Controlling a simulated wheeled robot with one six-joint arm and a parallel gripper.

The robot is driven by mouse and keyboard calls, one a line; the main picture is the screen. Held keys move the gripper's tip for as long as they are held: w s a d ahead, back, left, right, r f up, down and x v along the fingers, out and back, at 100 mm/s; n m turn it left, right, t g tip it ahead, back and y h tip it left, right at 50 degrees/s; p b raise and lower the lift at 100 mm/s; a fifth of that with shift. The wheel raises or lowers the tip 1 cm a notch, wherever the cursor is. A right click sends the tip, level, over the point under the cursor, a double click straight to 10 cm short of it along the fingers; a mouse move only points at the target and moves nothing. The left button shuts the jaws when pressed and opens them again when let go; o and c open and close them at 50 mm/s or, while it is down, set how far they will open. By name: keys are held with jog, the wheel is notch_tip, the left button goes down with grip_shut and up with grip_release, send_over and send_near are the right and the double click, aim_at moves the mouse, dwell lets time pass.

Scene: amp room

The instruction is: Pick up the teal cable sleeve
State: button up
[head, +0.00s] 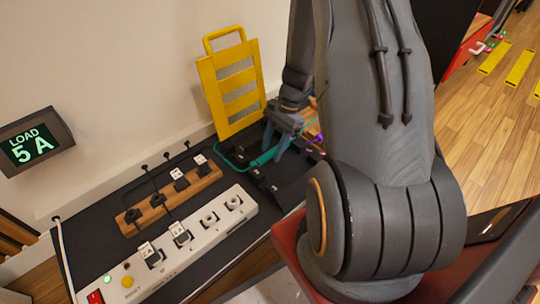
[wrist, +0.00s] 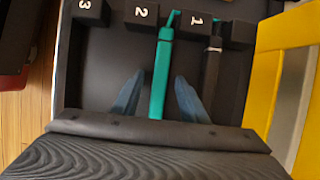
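The teal cable sleeve (wrist: 162,75) is a straight bar in the wrist view, running from beside the block marked 2 towards my wrist. My gripper (wrist: 159,77) is open, with one blue-grey finger on each side of the sleeve. Small gaps show between the sleeve and both fingers, and whether the fingers are level with it in height I cannot tell. In the head view, my gripper (head: 276,141) points down at the teal sleeve (head: 263,158) in the black tray beside the yellow rack. My arm hides part of that tray.
Black blocks marked 1 (wrist: 200,22), 2 (wrist: 142,13) and 3 (wrist: 88,10) line the tray. A dark sleeve (wrist: 211,70) lies right of the teal one. The yellow rack (head: 232,85) stands close by. A white power strip (head: 165,254) and wooden strip (head: 160,205) lie left.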

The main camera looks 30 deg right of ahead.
grip_shut()
jog(key=shift+r, duration=0.1)
